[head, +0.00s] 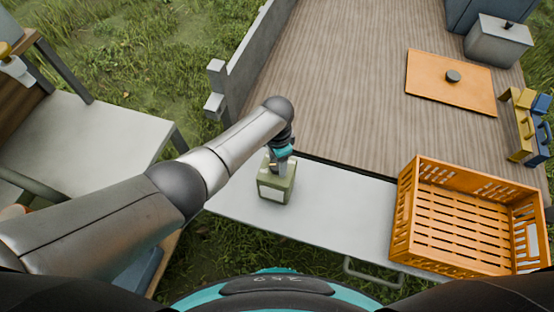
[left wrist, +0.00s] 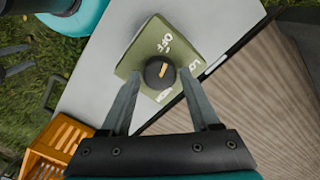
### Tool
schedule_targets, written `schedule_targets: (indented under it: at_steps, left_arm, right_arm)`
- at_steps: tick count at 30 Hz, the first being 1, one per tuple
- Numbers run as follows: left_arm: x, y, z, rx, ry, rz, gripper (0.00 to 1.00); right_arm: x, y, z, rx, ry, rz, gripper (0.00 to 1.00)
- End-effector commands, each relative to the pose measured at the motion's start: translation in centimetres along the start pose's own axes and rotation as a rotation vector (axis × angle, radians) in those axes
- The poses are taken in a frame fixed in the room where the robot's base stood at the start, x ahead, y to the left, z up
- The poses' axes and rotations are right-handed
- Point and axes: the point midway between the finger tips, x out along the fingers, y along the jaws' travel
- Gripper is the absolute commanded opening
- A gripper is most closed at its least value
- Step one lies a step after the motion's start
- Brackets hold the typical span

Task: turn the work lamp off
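The work lamp's control is a green box (head: 277,186) with a pale front panel, standing on the grey tailgate. In the left wrist view the box (left wrist: 140,58) shows its top, with a round black knob (left wrist: 160,72) and white labels OFF, LO and one partly hidden. The knob's orange mark slants up and right; I cannot tell exactly which label it meets. My left gripper (head: 283,160) is right above the box. In the left wrist view its fingers (left wrist: 160,76) are spread on either side of the knob, with gaps showing. My right gripper is not in view.
An orange crate (head: 405,215) stands to the right on the tailgate. An orange board (head: 430,75) with a dark knob lies on the wooden bed. A grey wall (head: 258,50) edges the bed. A grey table (head: 90,135) stands at left. The tailgate between box and crate is clear.

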Motion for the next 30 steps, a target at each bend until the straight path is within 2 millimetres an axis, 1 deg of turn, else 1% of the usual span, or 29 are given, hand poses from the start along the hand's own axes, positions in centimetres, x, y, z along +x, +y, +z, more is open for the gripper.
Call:
schedule_targets:
  at_steps: [1, 4, 12, 16, 20, 24, 30]
  left_arm:
    - [0.0, 0.0, 0.0, 0.001, 0.0, 0.0, 0.69]
    - [0.0, 0.0, 0.0, 0.001, 0.0, 0.0, 0.81]
    - [-0.1, 0.0, 0.0, 0.002, -0.001, 0.0, 0.81]
    - [-1.0, -0.1, 0.0, 0.001, 0.0, -0.001, 0.81]
    - [-3.0, 0.0, 0.0, 0.002, 0.0, -0.001, 0.81]
    - [-5.7, 0.0, 0.0, 0.002, 0.001, -0.002, 0.81]
    - [-9.7, -0.1, 0.0, 0.002, 0.003, -0.002, 0.81]
  right_arm:
    - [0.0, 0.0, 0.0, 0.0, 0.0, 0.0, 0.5]
    - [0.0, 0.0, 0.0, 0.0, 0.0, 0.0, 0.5]
    - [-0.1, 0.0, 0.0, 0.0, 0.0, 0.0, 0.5]
    - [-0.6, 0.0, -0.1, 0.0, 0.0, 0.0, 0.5]
    - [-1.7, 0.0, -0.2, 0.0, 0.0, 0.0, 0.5]
    - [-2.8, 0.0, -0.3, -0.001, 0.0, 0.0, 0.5]
    - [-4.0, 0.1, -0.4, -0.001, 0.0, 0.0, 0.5]
